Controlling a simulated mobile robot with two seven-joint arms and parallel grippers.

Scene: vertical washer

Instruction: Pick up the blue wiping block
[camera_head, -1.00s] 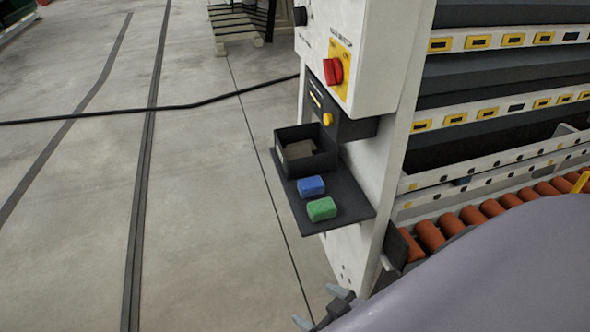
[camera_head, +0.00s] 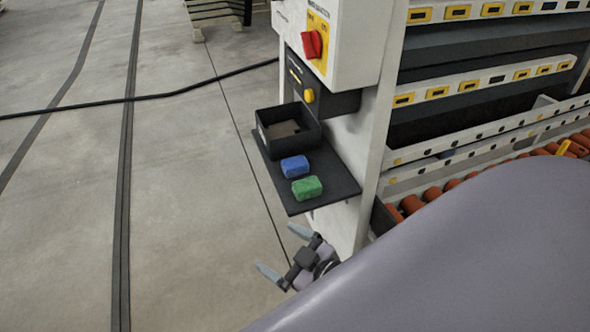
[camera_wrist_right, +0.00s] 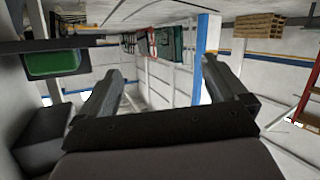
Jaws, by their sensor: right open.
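The blue wiping block (camera_head: 295,166) lies on a dark shelf (camera_head: 328,193) fixed to the side of the washer, in the head view. A green block (camera_head: 307,188) lies just in front of it on the same shelf. My right gripper (camera_head: 283,252) is open and empty, in front of and below the shelf, apart from both blocks. In the right wrist view its two fingers (camera_wrist_right: 160,85) are spread with nothing between them. A green thing (camera_wrist_right: 55,64) shows at the upper left there. My left gripper is not in view.
A black open bin (camera_head: 291,112) with something brown inside stands at the back of the shelf. The white washer panel (camera_head: 362,50) with a red switch (camera_head: 311,44) rises behind. Orange rollers (camera_head: 411,204) lie to the right.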

